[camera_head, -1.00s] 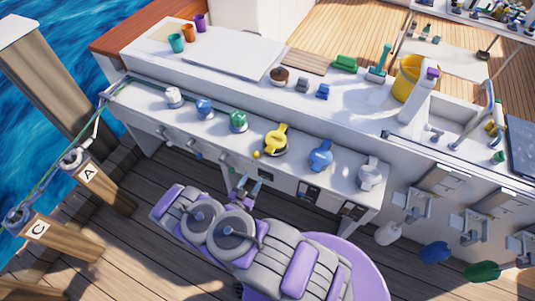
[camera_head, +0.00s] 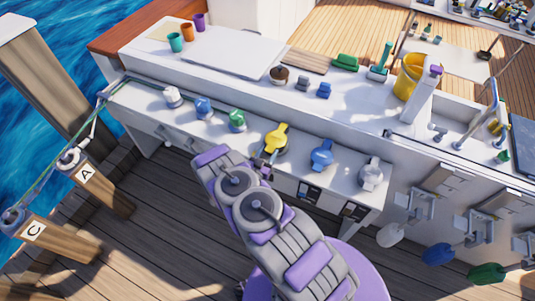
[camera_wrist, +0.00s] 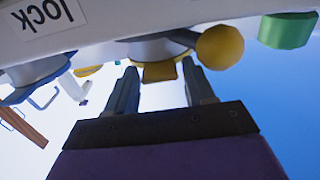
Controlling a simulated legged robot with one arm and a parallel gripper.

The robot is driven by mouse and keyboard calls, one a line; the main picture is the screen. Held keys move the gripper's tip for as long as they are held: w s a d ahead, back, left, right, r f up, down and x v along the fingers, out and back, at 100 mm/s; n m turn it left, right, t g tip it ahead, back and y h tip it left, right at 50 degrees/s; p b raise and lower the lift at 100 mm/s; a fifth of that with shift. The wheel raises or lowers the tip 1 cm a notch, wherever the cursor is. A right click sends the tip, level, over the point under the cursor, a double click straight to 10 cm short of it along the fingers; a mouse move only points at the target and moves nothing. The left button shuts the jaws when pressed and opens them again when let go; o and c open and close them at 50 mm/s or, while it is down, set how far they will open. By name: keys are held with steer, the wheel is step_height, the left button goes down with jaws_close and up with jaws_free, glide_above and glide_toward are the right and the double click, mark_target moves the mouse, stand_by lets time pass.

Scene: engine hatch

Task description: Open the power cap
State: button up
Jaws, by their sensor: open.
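Several round caps line the lower shelf of the white console. Among them are a yellow cap (camera_head: 276,138), a blue cap (camera_head: 321,154), a green cap (camera_head: 237,120) and a white cap (camera_head: 370,174). I cannot read which one is labelled power. My gripper (camera_head: 263,165) is at the shelf's front edge, just below the yellow cap, partly hidden by my arm. In the wrist view my gripper (camera_wrist: 160,72) is open, with a yellow part (camera_wrist: 160,72) showing between and beyond its fingertips. A yellow ball (camera_wrist: 220,47) is beside the right finger. No contact is clear.
The shelf's white front face, with an upside-down "lock" label (camera_wrist: 48,14), fills the top of the wrist view. A blue cap (camera_wrist: 38,78) is at left there, a green one (camera_wrist: 288,30) at right.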

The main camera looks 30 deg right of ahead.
steer(key=shift+c, duration=0.5)
jaws_close()
